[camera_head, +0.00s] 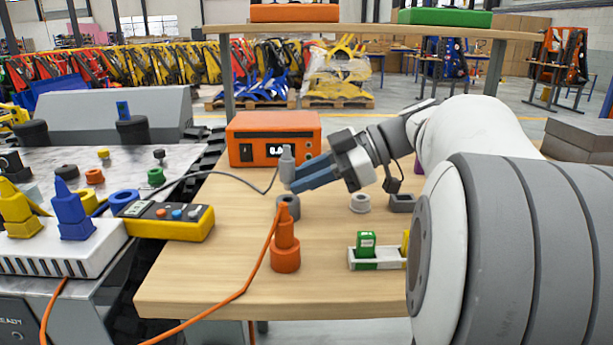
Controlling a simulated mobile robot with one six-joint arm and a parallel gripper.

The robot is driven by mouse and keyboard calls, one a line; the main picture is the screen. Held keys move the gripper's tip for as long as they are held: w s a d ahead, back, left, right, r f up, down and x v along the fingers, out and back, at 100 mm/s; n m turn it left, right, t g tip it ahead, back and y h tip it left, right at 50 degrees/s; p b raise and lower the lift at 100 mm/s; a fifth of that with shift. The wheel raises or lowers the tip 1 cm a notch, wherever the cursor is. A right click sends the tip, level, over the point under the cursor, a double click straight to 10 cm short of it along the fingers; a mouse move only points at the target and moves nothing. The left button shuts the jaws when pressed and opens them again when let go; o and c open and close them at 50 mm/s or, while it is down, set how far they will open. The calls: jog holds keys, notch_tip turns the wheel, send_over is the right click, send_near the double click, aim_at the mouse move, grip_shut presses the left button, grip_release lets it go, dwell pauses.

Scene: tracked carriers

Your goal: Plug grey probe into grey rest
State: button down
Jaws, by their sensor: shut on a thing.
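The grey probe (287,160) is upright in my gripper (291,184), whose blue fingers are shut on it. A dark cable runs from the probe's side to the left. The grey rest (293,212), a short round socket, stands on the wooden table almost straight below the probe in the camera_head view. The orange probe's tip partly hides the rest. The probe's lower end is hidden by the fingers or lost against them. A gap seems to show between fingers and rest; I cannot tell how well they line up in depth.
An orange probe (285,230) stands in an orange rest (285,261) just in front. An orange instrument box (255,150) is behind. A yellow meter (170,222) lies left.

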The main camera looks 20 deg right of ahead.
jog(key=shift+f+b, duration=0.6)
jog(key=shift+f, duration=0.25)
jog(key=shift+r+p, duration=0.6)
jog(key=shift+r, duration=0.5)
jog(key=shift+b, duration=0.6)
dwell(1.2)
jog(key=shift+f+b, duration=0.4)
jog(key=shift+f, duration=0.7)
jog(key=c, duration=1.1)
grip_release()
jog(key=shift+f, duration=0.1)
jog(key=shift+c, duration=0.2)
jog(key=p+v, duration=0.3)
jog(key=v, duration=0.5)
jog(key=shift+a, duration=0.1)
